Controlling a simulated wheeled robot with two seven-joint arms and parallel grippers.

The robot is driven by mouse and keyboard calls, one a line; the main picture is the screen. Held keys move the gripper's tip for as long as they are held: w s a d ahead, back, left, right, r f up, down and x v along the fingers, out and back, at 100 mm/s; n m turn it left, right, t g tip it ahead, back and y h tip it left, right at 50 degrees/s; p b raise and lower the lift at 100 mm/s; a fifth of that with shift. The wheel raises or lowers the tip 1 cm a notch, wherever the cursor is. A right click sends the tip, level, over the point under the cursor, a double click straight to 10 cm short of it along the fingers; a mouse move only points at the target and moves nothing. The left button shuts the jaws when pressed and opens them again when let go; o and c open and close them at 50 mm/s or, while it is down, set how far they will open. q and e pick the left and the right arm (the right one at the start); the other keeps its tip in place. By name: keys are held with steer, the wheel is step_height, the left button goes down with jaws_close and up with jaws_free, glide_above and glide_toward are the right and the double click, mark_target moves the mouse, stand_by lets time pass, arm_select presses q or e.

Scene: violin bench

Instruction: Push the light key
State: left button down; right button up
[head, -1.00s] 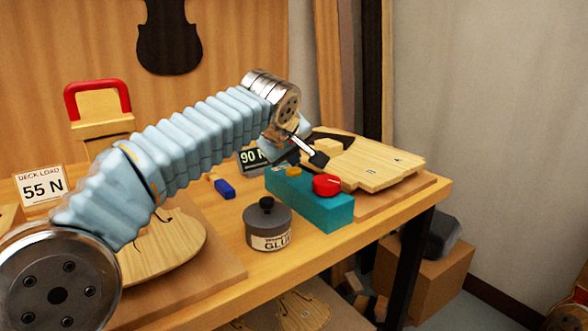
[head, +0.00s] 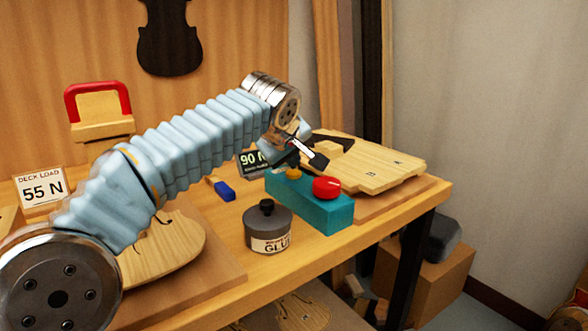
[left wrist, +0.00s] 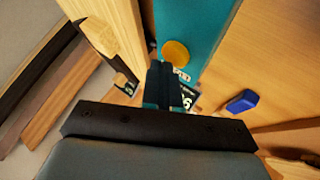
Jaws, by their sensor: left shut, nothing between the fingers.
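A teal box (head: 325,212) stands on the bench. Its top carries a round yellow-orange button (head: 292,175) and a large red knob (head: 327,186). No readable text marks either as the light key. My left gripper (head: 319,161) is shut and empty, just above the box. In the left wrist view its fingertips (left wrist: 161,70) are close beside the yellow button (left wrist: 176,53), over the teal top (left wrist: 190,18). I cannot tell whether they touch the box. In the head view the gripper partly covers the box's far end. My right gripper is not in view.
A pale wooden violin part (head: 378,163) lies right behind the box. A grey glue pot (head: 267,228) and a small blue block (head: 225,191) are to its left.

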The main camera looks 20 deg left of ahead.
mark_target(292, 173)
arm_select(q)
step_height(292, 173, up, 3)
steer(key=p, duration=0.3)
steer(key=shift+r, duration=1.55)
steer(key=shift+f, duration=0.1)
